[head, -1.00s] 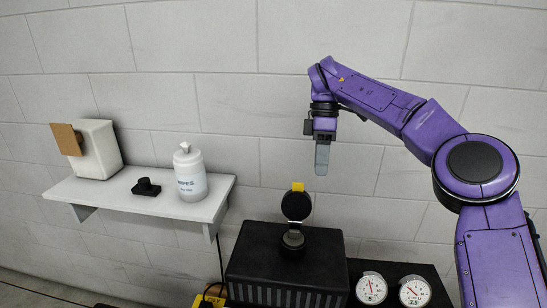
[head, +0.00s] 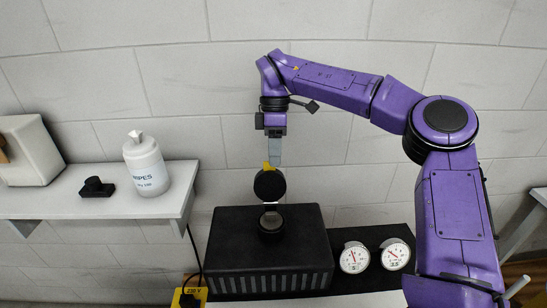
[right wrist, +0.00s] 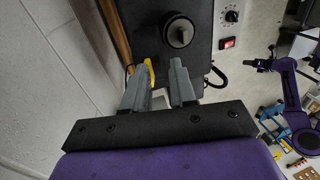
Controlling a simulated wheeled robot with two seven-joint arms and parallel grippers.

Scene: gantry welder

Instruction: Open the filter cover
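The filter cover (head: 269,184) is a black round disc with a yellow tab (head: 268,166) on its upper edge. It stands raised above a round port (head: 271,221) on top of the black box (head: 238,233). My right gripper (head: 274,164) points down at the tab, its fingertips overlapping or close to it. In the right wrist view its two grey fingers (right wrist: 161,68) are apart, with the yellow tab (right wrist: 150,74) close by the left finger. I cannot tell whether they touch. A purple arm's small dark gripper (right wrist: 264,65), apparently my left, shows there too; its finger state is unclear.
Two gauges (head: 355,257) stand right of the box. A wall shelf (head: 98,206) at left holds a white wipes bottle (head: 147,165), a small black part (head: 96,188) and a pale box (head: 29,151). A yellow power box (head: 188,298) with a cable sits below the shelf.

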